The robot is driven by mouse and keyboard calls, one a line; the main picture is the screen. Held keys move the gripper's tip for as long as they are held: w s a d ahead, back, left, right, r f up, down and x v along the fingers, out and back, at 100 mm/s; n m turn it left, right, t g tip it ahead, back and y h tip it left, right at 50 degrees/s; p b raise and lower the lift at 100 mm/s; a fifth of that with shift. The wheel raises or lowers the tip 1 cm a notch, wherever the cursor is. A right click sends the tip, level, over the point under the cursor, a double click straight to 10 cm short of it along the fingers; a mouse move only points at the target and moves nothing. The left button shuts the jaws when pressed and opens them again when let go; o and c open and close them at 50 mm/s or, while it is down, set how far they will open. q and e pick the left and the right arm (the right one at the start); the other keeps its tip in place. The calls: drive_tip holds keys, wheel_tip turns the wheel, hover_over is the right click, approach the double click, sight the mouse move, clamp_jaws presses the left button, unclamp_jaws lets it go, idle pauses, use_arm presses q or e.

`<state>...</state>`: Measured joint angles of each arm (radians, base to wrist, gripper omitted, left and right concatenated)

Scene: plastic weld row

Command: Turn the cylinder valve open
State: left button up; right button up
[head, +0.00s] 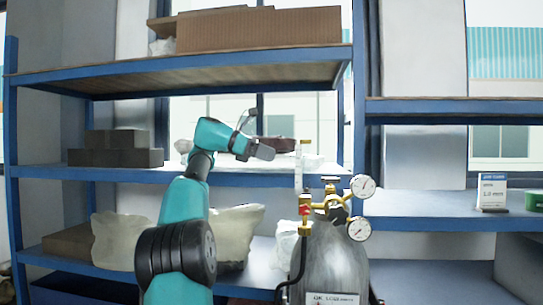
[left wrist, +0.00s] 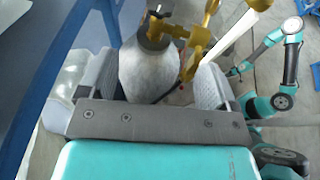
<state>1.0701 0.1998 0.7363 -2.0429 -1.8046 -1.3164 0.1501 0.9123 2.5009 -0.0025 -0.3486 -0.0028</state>
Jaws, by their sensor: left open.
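The grey gas cylinder (head: 333,262) stands upright at the lower middle of the head view, with a white label low on its front. Its dark valve knob (head: 330,182) sits on top, above brass fittings. My left gripper (head: 264,152) is up and left of the valve, apart from it. In the left wrist view its open jaws (left wrist: 153,78) appear on either side of the cylinder (left wrist: 148,72), with nothing held. The dark knob (left wrist: 156,22) shows beyond them. My right arm shows small in that view; its gripper (left wrist: 238,70) is too small to read.
Two round gauges, upper (head: 363,187) and lower (head: 359,229), and a clear flow tube (head: 299,165) crowd the valve. A blue shelf (head: 180,174) with dark blocks and bags stands behind. A small white box (head: 491,191) and a green roll (head: 534,201) lie right.

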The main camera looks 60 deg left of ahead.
use_arm(q)
wheel_tip(320, 180, down, 8)
drive_tip(key=m+t+h, duration=0.1)
drive_tip(key=m+t, duration=0.2)
drive_tip(key=m, duration=3.2)
drive_tip(key=shift+d+m+t+h, duration=0.3)
drive_tip(key=shift+d+t, duration=0.1)
drive_tip(key=shift+w+d, duration=0.1)
